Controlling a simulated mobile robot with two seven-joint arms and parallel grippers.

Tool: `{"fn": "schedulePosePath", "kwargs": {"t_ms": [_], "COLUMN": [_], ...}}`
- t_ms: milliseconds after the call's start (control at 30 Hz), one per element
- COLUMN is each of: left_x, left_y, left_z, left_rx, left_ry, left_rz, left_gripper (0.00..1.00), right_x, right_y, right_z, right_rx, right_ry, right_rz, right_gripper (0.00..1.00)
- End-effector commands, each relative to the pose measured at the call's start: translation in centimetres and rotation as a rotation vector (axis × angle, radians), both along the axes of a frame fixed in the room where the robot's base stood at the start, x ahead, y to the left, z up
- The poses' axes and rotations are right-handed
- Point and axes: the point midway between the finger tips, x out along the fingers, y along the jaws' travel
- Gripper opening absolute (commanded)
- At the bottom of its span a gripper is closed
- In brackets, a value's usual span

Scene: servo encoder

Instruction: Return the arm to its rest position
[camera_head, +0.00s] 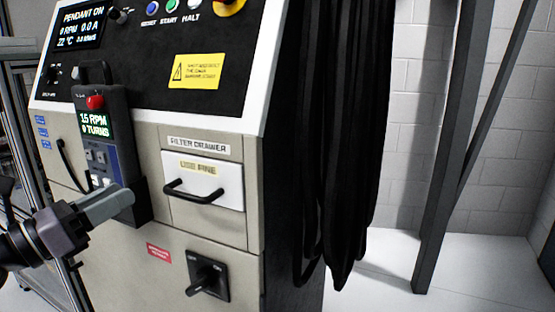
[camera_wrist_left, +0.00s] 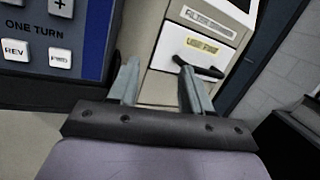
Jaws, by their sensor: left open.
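My left gripper (camera_head: 112,203) comes in from the left in the head view, in front of the lower part of the pendant. In the left wrist view its two grey fingers (camera_wrist_left: 160,88) stand apart with nothing between them. The pendant (camera_head: 98,125) is a dark handheld box with a red button and a green-lit screen reading 15 RPM and 0 TURNS. It sits upright in a holder on the cabinet front. In the left wrist view the pendant (camera_wrist_left: 60,40) shows its REV, FWD and plus buttons, left of the fingers. My right gripper is not in view.
The beige cabinet (camera_head: 210,235) carries a filter drawer (camera_head: 222,181) with a black handle and a black rotary switch (camera_head: 208,278). Black hoses or cables (camera_head: 345,130) hang at its right side. A dark metal post (camera_head: 445,150) stands farther right. The floor between is clear.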

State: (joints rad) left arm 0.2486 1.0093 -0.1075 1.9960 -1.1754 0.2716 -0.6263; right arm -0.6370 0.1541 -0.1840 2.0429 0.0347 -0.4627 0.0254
Motion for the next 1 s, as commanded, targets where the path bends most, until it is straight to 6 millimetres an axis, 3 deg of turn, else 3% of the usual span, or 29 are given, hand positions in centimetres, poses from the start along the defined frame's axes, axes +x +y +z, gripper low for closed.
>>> {"fn": "schedulePosePath", "kwargs": {"t_ms": [33,233,367,500,600,733,767,867,900,1000], "left_x": [-0.2,-1.7,-4.5,-9.5,-13.5,-19.1,-20.4,-20.3,-20.4,-20.5], "left_y": [-0.8,-1.6,-2.3,-4.1,-6.1,-9.2,-10.0,-9.8,-9.7,-9.5], "left_z": [-2.9,-13.8,-22.3,-31.0,-35.7,-40.3,-41.2,-38.2,-37.5,-35.5], "left_rx": [-0.204,-0.987,-1.494,-1.997,-2.298,-2.644,2.72,2.723,-2.722,-2.716], "left_ry": [0.116,0.56,0.844,1.1,1.232,1.359,-1.381,-1.376,1.375,1.368], "left_rz": [-0.02,0.023,0.14,0.33,0.48,0.693,-0.746,-0.743,0.745,0.745], "left_gripper": [0.49,0.49,0.49,0.49,0.49,0.49,0.49,0.49,0.49,0.49], "right_x": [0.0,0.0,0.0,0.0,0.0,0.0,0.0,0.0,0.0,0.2], "right_y": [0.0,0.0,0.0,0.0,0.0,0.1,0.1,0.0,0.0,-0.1], "right_z": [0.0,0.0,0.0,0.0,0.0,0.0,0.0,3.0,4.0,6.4], "right_rx": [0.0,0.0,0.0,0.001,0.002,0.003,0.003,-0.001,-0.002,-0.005], "right_ry": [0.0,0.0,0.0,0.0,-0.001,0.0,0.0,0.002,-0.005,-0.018], "right_rz": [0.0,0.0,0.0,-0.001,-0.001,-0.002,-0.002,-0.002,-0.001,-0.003], "right_gripper": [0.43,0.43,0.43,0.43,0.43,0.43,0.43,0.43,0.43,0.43]}}
